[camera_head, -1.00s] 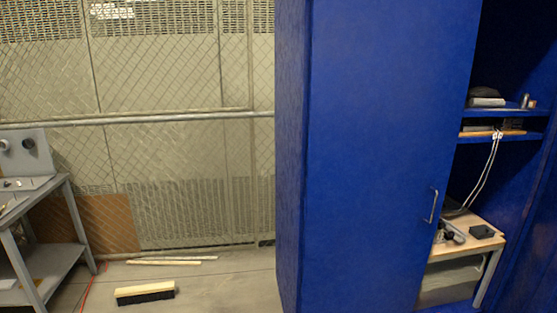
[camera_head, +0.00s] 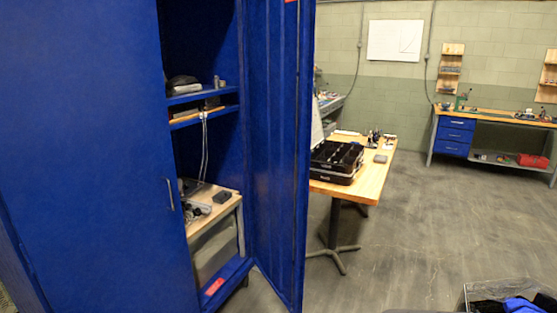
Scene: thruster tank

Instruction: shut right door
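A tall blue cabinet fills the left half of the head view. Its left door (camera_head: 85,150) is shut and carries a slim metal handle (camera_head: 169,193). Its right door (camera_head: 280,150) stands open, swung out toward me, with its inner face turned to the left. The opening between the doors shows blue shelves (camera_head: 203,121) with small items, hanging white cables and a wooden-topped stand (camera_head: 214,212). The right door's outer face and handle are hidden. Neither of my grippers is in view.
Right of the open door stands a wooden table (camera_head: 372,184) with a black case (camera_head: 336,161) on it. A workbench (camera_head: 490,124) with blue drawers is at the back right. A bin (camera_head: 508,297) stands at the bottom right. The grey floor (camera_head: 430,220) between is clear.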

